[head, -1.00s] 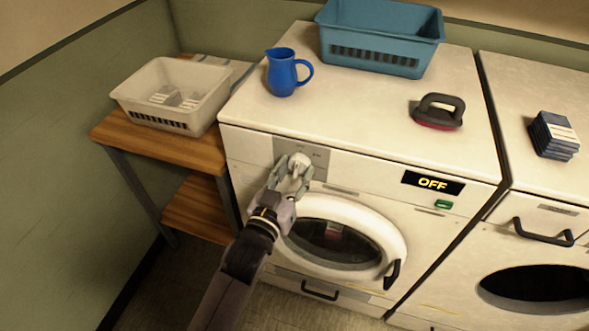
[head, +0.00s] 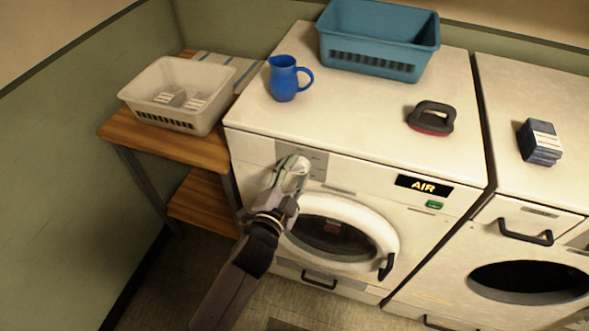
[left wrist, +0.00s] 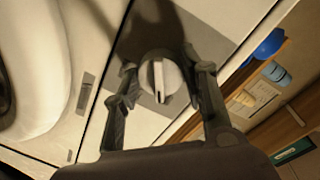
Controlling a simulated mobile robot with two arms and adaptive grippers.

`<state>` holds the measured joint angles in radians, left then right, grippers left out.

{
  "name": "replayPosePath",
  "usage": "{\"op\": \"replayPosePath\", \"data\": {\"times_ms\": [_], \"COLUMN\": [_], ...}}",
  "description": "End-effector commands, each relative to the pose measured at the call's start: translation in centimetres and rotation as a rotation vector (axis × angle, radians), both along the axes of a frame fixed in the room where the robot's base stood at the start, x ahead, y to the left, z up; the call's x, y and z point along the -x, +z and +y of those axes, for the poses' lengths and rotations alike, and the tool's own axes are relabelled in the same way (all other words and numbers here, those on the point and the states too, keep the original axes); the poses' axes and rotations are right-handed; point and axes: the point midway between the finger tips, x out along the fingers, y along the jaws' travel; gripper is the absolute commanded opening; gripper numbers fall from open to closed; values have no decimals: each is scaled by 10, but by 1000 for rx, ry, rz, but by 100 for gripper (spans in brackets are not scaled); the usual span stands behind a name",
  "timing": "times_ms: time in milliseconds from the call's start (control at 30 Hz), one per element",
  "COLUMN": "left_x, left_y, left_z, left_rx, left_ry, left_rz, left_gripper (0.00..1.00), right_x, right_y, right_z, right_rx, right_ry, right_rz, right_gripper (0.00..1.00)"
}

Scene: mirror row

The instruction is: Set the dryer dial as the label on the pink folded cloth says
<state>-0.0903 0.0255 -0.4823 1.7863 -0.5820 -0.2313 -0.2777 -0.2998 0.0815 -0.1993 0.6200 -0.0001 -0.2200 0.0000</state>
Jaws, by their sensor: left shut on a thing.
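The dryer dial (left wrist: 152,72) is a round pale knob with a raised bar, on a grey panel (head: 315,160) at the dryer's upper left front. My left gripper (head: 292,170) is shut on the dial, with one finger on each side of it in the left wrist view (left wrist: 163,88). It covers most of the dial in the head view. The dryer's display (head: 424,186) reads AIR in yellow. I cannot make out a pink folded cloth or its label. Folded items with pale labels (head: 172,96) lie in the white basket (head: 150,108). My right gripper is not in view.
The round door (head: 382,222) is below the dial. A wooden table (head: 190,147) stands at the left. A second machine (head: 520,235) stands at the right.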

Motion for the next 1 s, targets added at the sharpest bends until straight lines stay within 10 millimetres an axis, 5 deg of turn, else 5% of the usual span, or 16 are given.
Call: {"op": "replayPosePath", "data": {"times_ms": [1000], "left_x": [0], "left_y": [4], "left_z": [-2], "left_rx": [-920], "left_ry": [-1], "left_rz": [-300], "left_gripper": [12], "right_x": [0], "right_y": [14], "right_z": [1], "right_rx": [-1], "right_ry": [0], "right_rz": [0], "right_gripper": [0]}}
